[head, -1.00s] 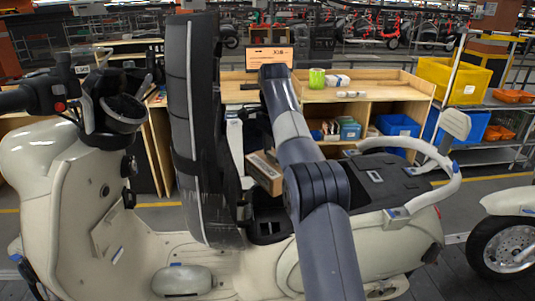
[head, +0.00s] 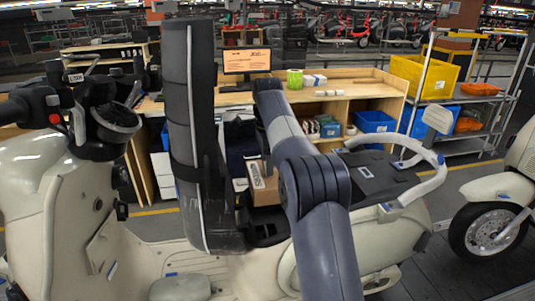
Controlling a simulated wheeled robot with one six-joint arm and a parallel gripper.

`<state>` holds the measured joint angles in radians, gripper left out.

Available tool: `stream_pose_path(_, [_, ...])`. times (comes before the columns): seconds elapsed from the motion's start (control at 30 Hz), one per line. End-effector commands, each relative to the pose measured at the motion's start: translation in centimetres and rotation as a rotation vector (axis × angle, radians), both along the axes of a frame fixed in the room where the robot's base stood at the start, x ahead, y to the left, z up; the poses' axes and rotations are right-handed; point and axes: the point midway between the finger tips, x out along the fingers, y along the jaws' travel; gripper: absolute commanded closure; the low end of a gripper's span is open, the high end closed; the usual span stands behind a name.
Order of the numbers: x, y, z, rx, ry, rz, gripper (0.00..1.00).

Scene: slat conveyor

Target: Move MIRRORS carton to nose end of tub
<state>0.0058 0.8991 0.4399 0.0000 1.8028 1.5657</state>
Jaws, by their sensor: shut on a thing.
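A small brown carton (head: 265,186) with dark lettering on its side, too small to read surely, shows just left of my forearm, above the open underseat tub (head: 268,230) of the cream scooter; I take it for the MIRRORS carton. It stands roughly upright, its right side hidden by my arm. My gripper (head: 266,158) is at the top of the carton, mostly hidden behind my forearm, and is shut on it. Whether the carton's base touches the tub cannot be told. The tub's nose end is partly hidden by the raised seat (head: 190,130).
The raised seat stands tall close left of the carton. A rear grab rail (head: 432,180) curves at the right. Behind are a wooden bench (head: 340,100) with a monitor (head: 246,62), blue bins (head: 375,122) and a yellow crate (head: 422,75). Another scooter's wheel (head: 490,230) is at the right.

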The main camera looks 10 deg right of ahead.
Motion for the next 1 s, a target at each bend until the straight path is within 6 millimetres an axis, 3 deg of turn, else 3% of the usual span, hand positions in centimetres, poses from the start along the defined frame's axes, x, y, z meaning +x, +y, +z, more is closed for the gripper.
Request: stream_pose_path(1.0, [0.0,0.0,-10.5,0.000,0.000,0.001,0.92])
